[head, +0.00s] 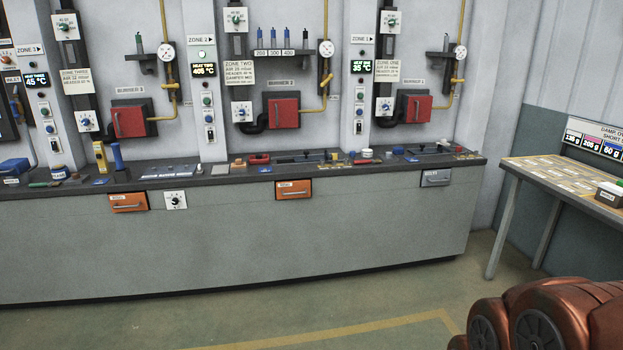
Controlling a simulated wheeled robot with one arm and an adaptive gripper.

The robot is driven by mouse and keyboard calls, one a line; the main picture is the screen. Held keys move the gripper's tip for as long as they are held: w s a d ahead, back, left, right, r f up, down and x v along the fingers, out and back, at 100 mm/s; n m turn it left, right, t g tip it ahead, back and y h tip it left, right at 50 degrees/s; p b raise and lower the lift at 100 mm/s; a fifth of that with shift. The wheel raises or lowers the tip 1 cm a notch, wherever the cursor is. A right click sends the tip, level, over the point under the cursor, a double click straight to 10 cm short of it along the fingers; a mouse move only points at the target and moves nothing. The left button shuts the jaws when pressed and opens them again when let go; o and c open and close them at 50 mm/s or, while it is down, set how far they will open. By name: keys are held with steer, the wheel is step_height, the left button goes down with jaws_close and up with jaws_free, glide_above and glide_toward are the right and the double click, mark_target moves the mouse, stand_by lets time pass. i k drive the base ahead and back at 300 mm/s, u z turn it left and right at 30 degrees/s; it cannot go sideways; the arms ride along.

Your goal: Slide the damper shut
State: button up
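I cannot tell for certain which part is the damper. The zone two sign (238,74) seems to carry a damper line, too small to read surely. Dark flat plates lie on the bench top, one in the middle (298,158) and one at the right (428,152); their small fittings are too small to make out. Orange handled fronts sit in the bench face, at the left (128,203) and in the middle (293,190), with a grey one (435,179) at the right. My gripper is not in view; only copper-coloured parts of my arm show at the bottom right.
The long grey bench (250,245) runs along the wall, with small tools and blocks on top. Red burner boxes (283,112), gauges and yellow pipes are on the wall above. A side table (535,178) stands at the right. The floor (300,310) before the bench is clear.

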mark_target(313, 158)
steer(key=u, duration=0.15)
steer(key=i, duration=1.75)
steer(key=u, duration=0.55)
steer(key=i, duration=2.4)
steer(key=u, duration=0.3)
